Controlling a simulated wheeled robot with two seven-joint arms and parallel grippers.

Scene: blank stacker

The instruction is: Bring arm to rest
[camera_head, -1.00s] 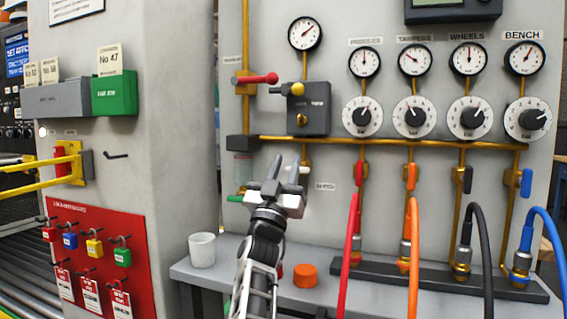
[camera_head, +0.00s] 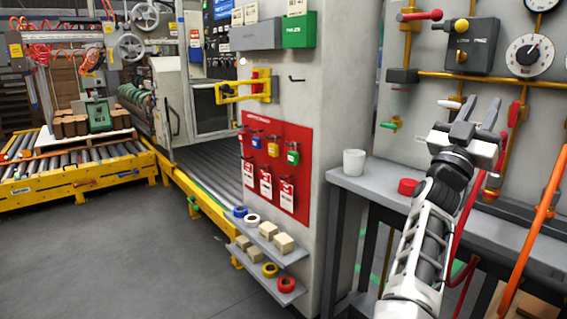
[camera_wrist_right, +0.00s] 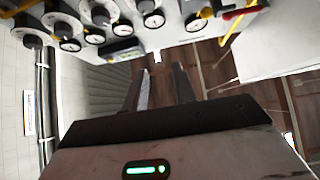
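My right gripper (camera_head: 481,108) is raised in front of the grey gauge panel (camera_head: 398,105), above the grey bench. Its two dark fingers stand apart with nothing between them. The right wrist view also shows the open fingers (camera_wrist_right: 161,88), with dials and a brown floor beyond them. My right arm comes up from the bottom of the head view. I cannot tell whether the gripper touches the panel. My left gripper is in neither view.
A white cup (camera_head: 354,162) and a red cap (camera_head: 408,187) stand on the bench (camera_head: 385,184). Red and orange hoses hang beside my right arm. A red lockout board (camera_head: 275,170) hangs on the pillar above small shelves (camera_head: 262,240). The floor at left is clear.

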